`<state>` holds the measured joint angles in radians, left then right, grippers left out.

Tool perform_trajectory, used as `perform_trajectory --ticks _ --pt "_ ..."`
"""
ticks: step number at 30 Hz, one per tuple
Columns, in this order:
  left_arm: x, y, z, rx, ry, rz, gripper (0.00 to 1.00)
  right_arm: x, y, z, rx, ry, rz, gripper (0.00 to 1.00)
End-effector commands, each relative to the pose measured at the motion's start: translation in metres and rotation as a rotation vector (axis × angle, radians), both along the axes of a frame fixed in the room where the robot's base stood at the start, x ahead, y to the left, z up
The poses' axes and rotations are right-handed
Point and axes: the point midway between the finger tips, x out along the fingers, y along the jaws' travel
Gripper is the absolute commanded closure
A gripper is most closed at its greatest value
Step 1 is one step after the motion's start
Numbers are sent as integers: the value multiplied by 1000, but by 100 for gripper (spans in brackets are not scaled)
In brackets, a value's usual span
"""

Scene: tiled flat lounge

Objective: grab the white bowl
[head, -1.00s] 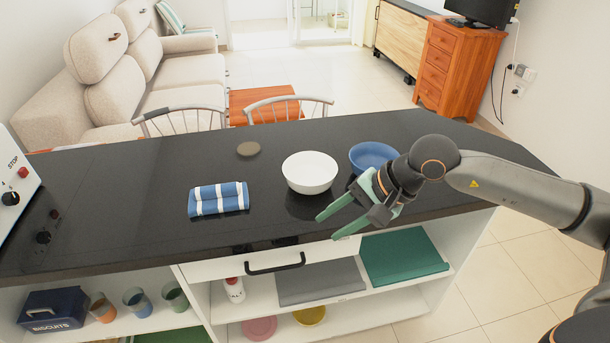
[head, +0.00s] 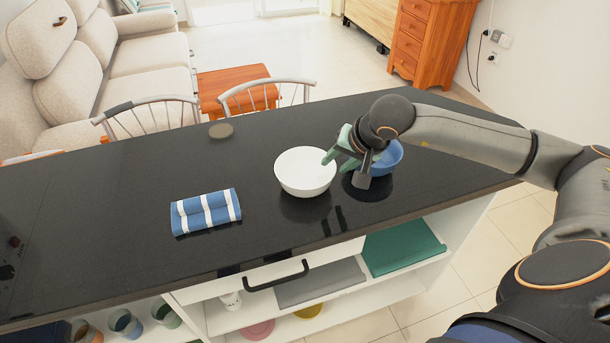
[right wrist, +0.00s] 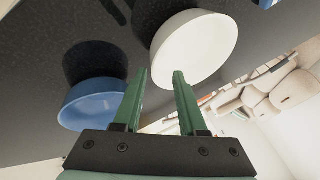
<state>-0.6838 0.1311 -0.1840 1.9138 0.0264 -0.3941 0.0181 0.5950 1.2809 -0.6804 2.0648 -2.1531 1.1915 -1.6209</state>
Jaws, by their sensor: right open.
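The white bowl (head: 305,172) stands upright on the black counter (head: 130,210), near its middle. It also shows in the right wrist view (right wrist: 196,48), just beyond the fingertips. My right gripper (head: 331,156) is open and empty, with its green fingers at the right rim of the white bowl. In the right wrist view the fingers (right wrist: 160,75) are apart with nothing between them. I cannot tell whether a finger touches the bowl. My left gripper is not in view.
A blue bowl (head: 385,160) stands right of the white bowl, partly hidden by my right gripper. A folded blue-and-white striped cloth (head: 206,211) lies to the left. A small round brown object (head: 221,130) lies farther back. Chairs stand behind the counter.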

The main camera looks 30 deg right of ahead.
Motion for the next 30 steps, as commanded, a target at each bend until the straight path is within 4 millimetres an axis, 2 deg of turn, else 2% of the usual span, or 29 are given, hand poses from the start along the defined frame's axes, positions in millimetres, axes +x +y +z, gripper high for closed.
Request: perform_trajectory --ticks 12,21,30 --pt "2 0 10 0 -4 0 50 18 -1 -46 2 0 0 59" --pt "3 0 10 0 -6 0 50 21 -1 -51 0 0 0 59" --pt "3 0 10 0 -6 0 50 21 -1 -51 0 0 0 93"
